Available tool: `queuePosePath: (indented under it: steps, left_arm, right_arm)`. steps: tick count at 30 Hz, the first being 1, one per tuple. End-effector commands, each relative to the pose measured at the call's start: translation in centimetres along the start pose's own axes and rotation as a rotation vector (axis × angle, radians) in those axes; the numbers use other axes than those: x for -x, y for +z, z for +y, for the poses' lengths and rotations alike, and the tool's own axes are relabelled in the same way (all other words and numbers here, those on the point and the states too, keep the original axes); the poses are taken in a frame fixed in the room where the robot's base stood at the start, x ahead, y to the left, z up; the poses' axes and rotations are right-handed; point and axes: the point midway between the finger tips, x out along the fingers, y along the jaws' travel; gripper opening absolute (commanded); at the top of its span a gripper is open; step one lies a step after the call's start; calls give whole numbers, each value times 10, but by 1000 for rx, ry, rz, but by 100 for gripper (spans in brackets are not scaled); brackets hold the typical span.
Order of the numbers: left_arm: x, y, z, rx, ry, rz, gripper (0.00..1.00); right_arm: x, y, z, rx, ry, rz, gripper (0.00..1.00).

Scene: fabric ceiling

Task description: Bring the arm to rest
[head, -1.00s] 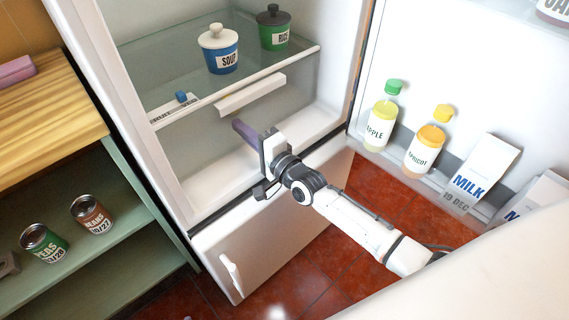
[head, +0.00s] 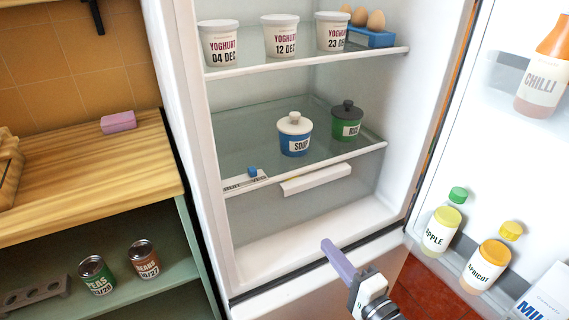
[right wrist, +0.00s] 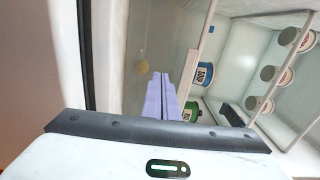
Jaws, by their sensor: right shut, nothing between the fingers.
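My right gripper (head: 338,258) comes in from the bottom of the head view, in front of the open fridge's lower part. Its purple fingers are shut together and empty. In the right wrist view the two fingers (right wrist: 161,98) lie side by side and point into the fridge, with nothing between them. The fingers look apart from the shelves and pots. My left gripper is in neither view.
The fridge door (head: 455,120) stands open at the right, holding an apple bottle (head: 440,232), an apricot bottle (head: 486,264) and a milk carton (head: 548,296). A blue soup pot (head: 294,140) and a green pot (head: 346,124) stand on a shelf. A wooden counter (head: 90,175) is at the left.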

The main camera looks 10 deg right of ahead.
Motion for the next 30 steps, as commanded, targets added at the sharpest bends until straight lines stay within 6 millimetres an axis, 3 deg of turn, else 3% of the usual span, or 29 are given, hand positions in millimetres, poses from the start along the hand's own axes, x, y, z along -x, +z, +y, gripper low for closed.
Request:
queuePosePath:
  steps: [5, 9, 15, 18, 22, 30]
  left_arm:
    - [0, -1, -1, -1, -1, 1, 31]
    - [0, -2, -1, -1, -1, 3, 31]
    - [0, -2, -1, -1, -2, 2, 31]
    - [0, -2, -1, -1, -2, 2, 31]
    - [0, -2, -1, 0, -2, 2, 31]
    - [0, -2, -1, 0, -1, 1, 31]
  right_arm:
    - [36, 39, 44, 291, 155, -63, 0]
    - [89, 72, 92, 689, 342, -187, 0]
    - [164, 92, 138, 1153, 549, -414, 0]
    - [188, 93, 148, 1280, 605, -500, 0]
    - [200, 93, 153, 1349, 631, -549, 0]
    - [200, 93, 154, 1353, 631, -551, 0]
